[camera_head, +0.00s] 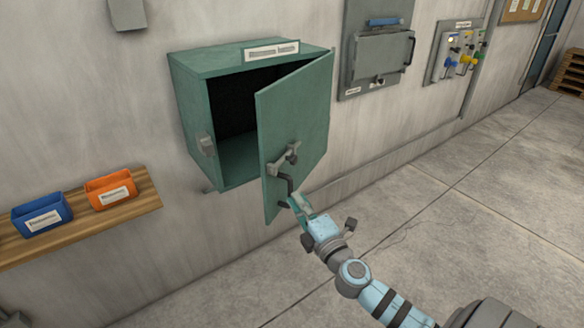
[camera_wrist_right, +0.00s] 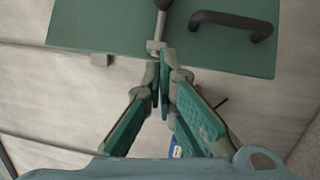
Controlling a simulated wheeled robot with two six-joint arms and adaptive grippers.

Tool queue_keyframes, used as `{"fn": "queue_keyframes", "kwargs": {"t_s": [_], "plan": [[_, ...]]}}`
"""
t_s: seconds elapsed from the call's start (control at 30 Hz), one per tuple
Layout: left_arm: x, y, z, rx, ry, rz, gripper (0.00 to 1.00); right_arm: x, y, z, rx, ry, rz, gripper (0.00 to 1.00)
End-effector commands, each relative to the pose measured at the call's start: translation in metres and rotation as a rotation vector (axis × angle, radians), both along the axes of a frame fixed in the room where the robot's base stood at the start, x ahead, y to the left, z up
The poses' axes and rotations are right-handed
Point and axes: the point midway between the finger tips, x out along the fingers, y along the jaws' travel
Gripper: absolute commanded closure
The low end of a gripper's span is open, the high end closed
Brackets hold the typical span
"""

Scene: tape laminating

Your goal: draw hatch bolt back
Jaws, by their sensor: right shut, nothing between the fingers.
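The green hatch box (camera_head: 190,110) is fixed to the wall in the head view, and its door (camera_head: 300,105) stands open. A grey metal bolt (camera_head: 285,157) is mounted on the door's face near its free edge. A dark bar handle (camera_head: 288,187) sits below it. In the right wrist view, a bolt part with a dark knob (camera_wrist_right: 161,4) and the door (camera_wrist_right: 110,25) appear ahead of the fingers. My right gripper (camera_head: 296,203) is shut and empty close to the door's lower part; the wrist view shows its fingertips (camera_wrist_right: 161,72) together just below the bolt. Contact is unclear. My left gripper is out of view.
A wooden shelf (camera_head: 135,208) with a blue bin (camera_head: 42,215) and an orange bin (camera_head: 110,190) is at the left. A grey wall cabinet (camera_head: 350,65) and a panel with coloured knobs (camera_head: 443,62) are to the right. The floor (camera_head: 500,200) there is clear.

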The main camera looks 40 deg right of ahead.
Motion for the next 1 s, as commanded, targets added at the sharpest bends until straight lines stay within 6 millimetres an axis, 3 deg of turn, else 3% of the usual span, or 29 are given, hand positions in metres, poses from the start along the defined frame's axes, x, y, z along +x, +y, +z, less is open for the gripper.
{"fn": "queue_keyframes", "kwargs": {"t_s": [0.33, 0.6, 1.0], "plan": [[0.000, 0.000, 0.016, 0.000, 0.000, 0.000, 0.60, 0.074, -0.013, 0.012, 0.003, -0.003, 0.000, 1.00], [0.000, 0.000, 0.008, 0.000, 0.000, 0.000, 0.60, 0.092, -0.043, 0.014, 0.000, 0.000, -0.001, 1.00], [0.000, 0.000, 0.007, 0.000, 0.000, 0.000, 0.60, 0.094, -0.047, 0.015, 0.000, 0.000, -0.001, 1.00]]}}
